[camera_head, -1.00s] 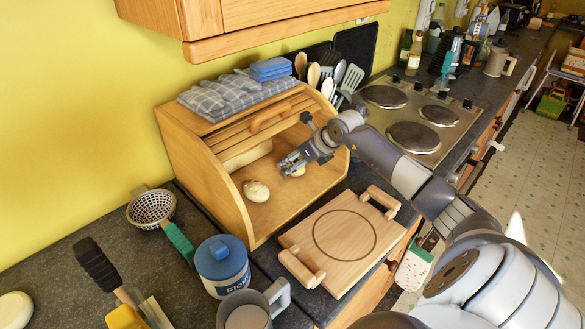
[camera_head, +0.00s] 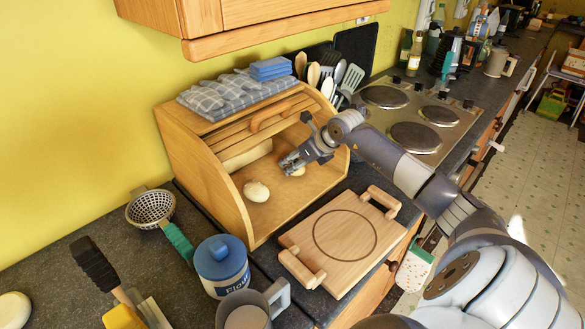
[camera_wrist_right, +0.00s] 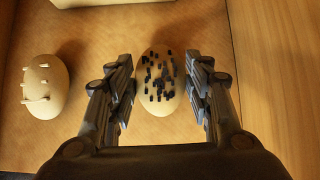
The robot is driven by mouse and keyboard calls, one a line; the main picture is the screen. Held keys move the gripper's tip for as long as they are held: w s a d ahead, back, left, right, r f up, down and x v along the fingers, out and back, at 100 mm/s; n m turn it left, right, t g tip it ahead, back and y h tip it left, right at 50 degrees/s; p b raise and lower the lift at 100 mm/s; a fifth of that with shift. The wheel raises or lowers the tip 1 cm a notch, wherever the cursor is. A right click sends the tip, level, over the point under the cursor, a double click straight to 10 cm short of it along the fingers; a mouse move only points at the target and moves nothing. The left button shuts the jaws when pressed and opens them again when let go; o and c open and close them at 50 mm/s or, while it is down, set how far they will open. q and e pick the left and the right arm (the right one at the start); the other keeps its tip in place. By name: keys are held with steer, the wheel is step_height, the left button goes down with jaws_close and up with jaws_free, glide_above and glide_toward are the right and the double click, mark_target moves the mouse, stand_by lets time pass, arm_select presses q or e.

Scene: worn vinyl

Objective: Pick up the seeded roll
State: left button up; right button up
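The seeded roll (camera_wrist_right: 157,82), pale with dark seeds on top, lies on the wooden floor of the open bread box (camera_head: 240,213). In the wrist view my right gripper (camera_wrist_right: 160,88) is open, with a finger on each side of the roll and a narrow gap visible at the right finger. In the head view the right gripper (camera_head: 288,163) reaches into the box and hides most of the seeded roll (camera_head: 299,171). A second roll (camera_head: 256,191), with pale slivers on top, lies to the left; it also shows in the wrist view (camera_wrist_right: 45,86). My left gripper is out of view.
A wooden board (camera_head: 345,238) with raised handles lies in front of the box. A blue-lidded canister (camera_head: 221,262), a grey mug (camera_head: 245,312) and a strainer (camera_head: 151,207) stand to the left. A cooktop (camera_head: 420,118) is behind my arm. The box's side walls and rolled-up lid enclose the gripper.

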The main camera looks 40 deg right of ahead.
steer(key=shift+r+p, duration=0.3)
steer(key=shift+r, duration=0.45)
steer(key=shift+c, duration=0.5)
steer(key=shift+r+p, duration=1.45)
steer(key=shift+r, duration=1.4)
steer(key=shift+s+d+f+b, duration=0.1)
steer(key=shift+s+d+b, duration=0.05)
steer(key=shift+s+b, duration=0.65)
steer(key=shift+s, duration=0.6)
steer(key=s+d+r+b, duration=0.1)
steer(key=s+r+b, duration=0.1)
steer(key=s+b, duration=0.6)
steer(key=shift+s+d+b, duration=0.2)
steer(key=shift+s+b, duration=0.2)
steer(key=shift+s, duration=2.2)
